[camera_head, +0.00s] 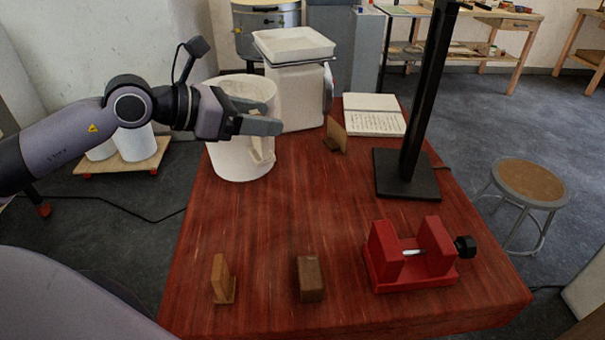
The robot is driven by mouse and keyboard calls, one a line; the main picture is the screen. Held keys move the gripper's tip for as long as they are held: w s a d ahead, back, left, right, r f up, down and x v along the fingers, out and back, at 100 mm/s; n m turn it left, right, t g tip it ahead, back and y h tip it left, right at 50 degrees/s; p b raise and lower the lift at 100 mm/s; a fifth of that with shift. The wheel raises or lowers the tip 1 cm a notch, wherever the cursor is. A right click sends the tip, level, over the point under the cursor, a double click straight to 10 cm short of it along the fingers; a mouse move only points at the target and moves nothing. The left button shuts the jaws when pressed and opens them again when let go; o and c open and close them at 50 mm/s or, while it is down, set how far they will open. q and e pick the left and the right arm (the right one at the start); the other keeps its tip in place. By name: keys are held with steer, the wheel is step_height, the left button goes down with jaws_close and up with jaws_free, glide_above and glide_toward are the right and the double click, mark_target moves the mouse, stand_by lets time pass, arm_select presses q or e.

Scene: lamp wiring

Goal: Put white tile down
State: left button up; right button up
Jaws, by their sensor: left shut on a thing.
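My left gripper (272,120) reaches in from the left, in front of and over the near rim of a white bin (232,158) at the table's back left. It is shut on a small pale piece, which I take as the white tile (262,150). The tile hangs below the fingers against the bin's side. Its colour nearly matches the bin, so its outline is hard to make out. I cannot tell whether it touches the bin. My right gripper is not in view.
The red wooden table (290,215) has clear room in its middle. A red vise (412,258), two small wooden blocks (311,278) (222,280), a black stand (407,180), an open book (374,115), a small wooden holder (336,135) and a tray-topped white box (297,95) stand on it.

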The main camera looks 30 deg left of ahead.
arm_select(q)
steer(key=shift+s+f+b, duration=0.15)
steer(key=shift+f+b, duration=0.45)
steer(key=shift+f, duration=8.85)
steer(key=shift+f, duration=0.15)
steer(key=o, duration=1.1)
